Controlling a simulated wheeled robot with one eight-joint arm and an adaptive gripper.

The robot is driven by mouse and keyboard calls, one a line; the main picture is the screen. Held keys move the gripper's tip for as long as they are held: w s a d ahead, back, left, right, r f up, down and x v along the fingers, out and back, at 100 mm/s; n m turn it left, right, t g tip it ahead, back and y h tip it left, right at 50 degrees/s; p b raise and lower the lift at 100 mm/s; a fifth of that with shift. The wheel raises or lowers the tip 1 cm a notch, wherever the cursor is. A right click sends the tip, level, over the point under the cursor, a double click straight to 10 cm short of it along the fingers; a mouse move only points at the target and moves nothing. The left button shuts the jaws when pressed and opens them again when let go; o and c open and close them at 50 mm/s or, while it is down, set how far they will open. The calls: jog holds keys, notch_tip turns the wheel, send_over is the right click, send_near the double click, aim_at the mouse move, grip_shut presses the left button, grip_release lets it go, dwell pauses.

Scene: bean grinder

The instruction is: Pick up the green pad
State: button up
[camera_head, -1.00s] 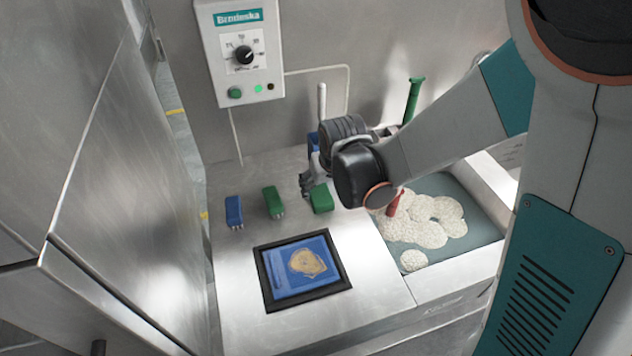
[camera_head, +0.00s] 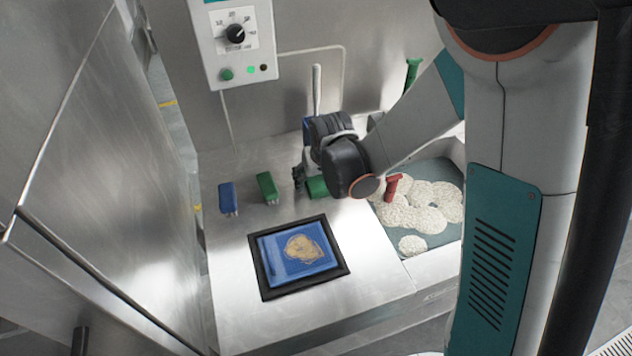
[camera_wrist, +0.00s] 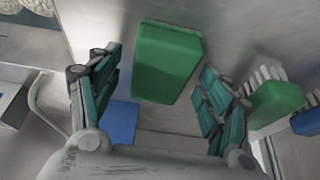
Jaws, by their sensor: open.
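A green pad (camera_head: 317,187) lies on the steel worktop, partly hidden behind my wrist in the head view. In the wrist view the plain green pad (camera_wrist: 167,62) shows in the gap between my fingers. My gripper (camera_wrist: 158,68) is open, with one finger to each side of the pad, and I see no clear contact. In the head view my gripper (camera_head: 300,177) is right beside the pad, close above the worktop.
A green brush (camera_head: 267,187) and a blue brush (camera_head: 227,198) stand to the left. A black-framed blue panel (camera_head: 255,268) lies in front. A tray with pale round pieces (camera_head: 428,240) and a red-handled tool (camera_head: 392,187) is at right. A control box (camera_head: 232,60) hangs behind.

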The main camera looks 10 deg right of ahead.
jog(key=shift+f+b, duration=0.3)
dwell(0.5)
jog(key=shift+s, duration=0.1)
jog(key=c, duration=1)
jog(key=shift+o, duration=0.2)
